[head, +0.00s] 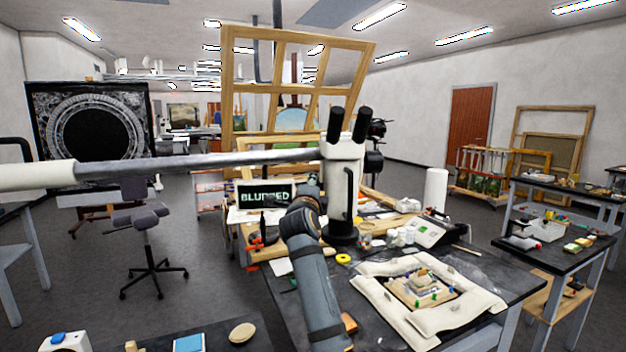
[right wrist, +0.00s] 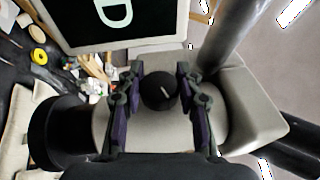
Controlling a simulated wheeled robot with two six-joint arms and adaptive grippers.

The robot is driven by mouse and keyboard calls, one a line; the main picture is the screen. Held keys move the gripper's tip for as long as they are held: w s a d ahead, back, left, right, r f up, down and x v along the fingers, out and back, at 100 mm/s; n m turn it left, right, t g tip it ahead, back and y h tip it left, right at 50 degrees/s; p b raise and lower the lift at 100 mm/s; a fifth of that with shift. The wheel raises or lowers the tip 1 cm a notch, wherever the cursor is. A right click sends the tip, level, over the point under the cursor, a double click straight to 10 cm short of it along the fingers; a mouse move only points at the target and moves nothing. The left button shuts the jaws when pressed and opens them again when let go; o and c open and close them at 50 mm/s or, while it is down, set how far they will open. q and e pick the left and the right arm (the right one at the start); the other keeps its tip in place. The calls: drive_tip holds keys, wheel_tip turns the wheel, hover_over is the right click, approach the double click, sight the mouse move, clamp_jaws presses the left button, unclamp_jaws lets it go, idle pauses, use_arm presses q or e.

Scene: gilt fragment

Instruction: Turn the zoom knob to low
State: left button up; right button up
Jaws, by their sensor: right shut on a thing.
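The zoom knob (right wrist: 158,91) is a round black knob with a short slanted white line on its face. It sits on the side of the pale microscope head (right wrist: 240,95), which also shows in the head view (head: 343,152) with two black eyepieces. My right gripper (right wrist: 159,78) is shut on the knob, one finger on each side. In the head view my right gripper (head: 311,188) reaches the left side of the microscope, and the knob is hidden there. My left gripper is not in view.
A screen (head: 266,195) reading "BLURRED" stands just left of my right gripper. A long grey boom (head: 200,164) runs from the left to the microscope. A padded frame (head: 480,300) and small tools crowd the bench. Open floor lies left.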

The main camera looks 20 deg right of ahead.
drive_tip(key=shift+r+n+g+y+p, duration=0.2)
drive_tip(key=shift+n+g+y+p, duration=0.15)
drive_tip(key=shift+g+p, duration=0.6)
drive_tip(key=shift+f+g+y+p, duration=0.25)
drive_tip(key=shift+g+y+p, duration=0.1)
drive_tip(key=shift+p, duration=0.45)
drive_tip(key=o, duration=1.2)
drive_tip(key=shift+w, duration=0.1)
drive_tip(key=v, duration=0.7)
drive_tip(key=shift+s+a+r, duration=0.1)
drive_tip(key=shift+s+a, duration=0.05)
drive_tip(key=shift+s, duration=0.15)
